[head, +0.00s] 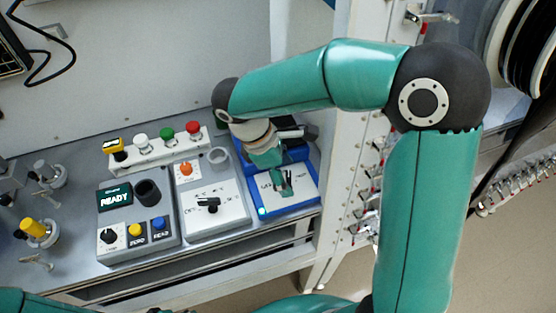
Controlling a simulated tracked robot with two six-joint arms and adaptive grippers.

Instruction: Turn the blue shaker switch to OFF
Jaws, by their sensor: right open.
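My right gripper (281,184) reaches down from above over the white plate and is open. It covers the middle of the plate, so the shaker's switch is hidden and I cannot tell its position or whether the fingers touch it. My left gripper is out of view.
Left of the shaker is a white-topped unit with a black knob (208,206) and orange button (186,168). Further left is a grey unit with a READY display (115,198). A white post (345,150) rises right of the shaker.

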